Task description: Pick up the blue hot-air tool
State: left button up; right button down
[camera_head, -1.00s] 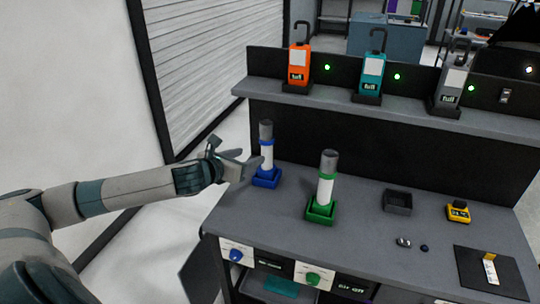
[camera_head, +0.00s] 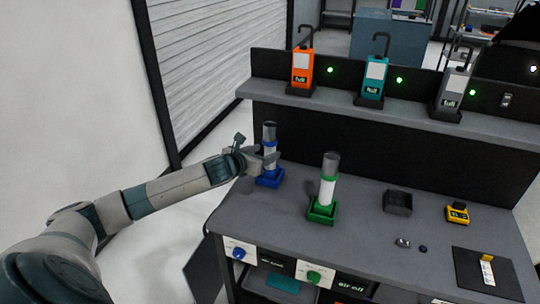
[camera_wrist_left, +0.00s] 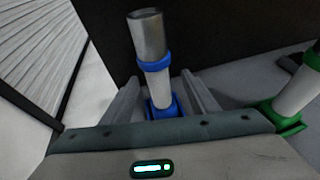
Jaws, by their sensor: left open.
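The blue hot-air tool (camera_head: 269,146) stands upright in its blue base (camera_head: 269,179) at the left end of the bench. It has a grey nozzle, a white body and a blue collar. My left gripper (camera_head: 268,160) is open at the tool's body. In the left wrist view the blue hot-air tool (camera_wrist_left: 153,62) rises between the two open fingers of the left gripper (camera_wrist_left: 165,92). I cannot tell whether a finger touches it. My right gripper is not in view.
A green hot-air tool (camera_head: 328,183) stands in a green base close to the right. A small dark tray (camera_head: 398,203), a yellow device (camera_head: 457,214) and a black mat (camera_head: 487,274) lie farther right. A shelf (camera_head: 420,106) behind carries orange, teal and grey units.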

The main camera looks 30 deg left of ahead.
aim_at(268, 150)
pick_arm(q)
jog(key=shift+p+x, duration=0.45)
jog(key=shift+x, duration=1.35)
jog(key=shift+w, duration=0.1)
jog(key=shift+w+a+f+p, duration=0.1)
jog(key=shift+w+a+p, duration=0.1)
jog(key=shift+w+p, duration=0.7)
jog(key=shift+x, duration=0.9)
jog(key=shift+w+a+f+p, duration=0.15)
jog(key=shift+w+f+p, duration=0.25)
jog(key=shift+w, duration=0.25)
jog(key=shift+c, duration=0.2)
grip_shut()
jog(key=shift+r, duration=0.15)
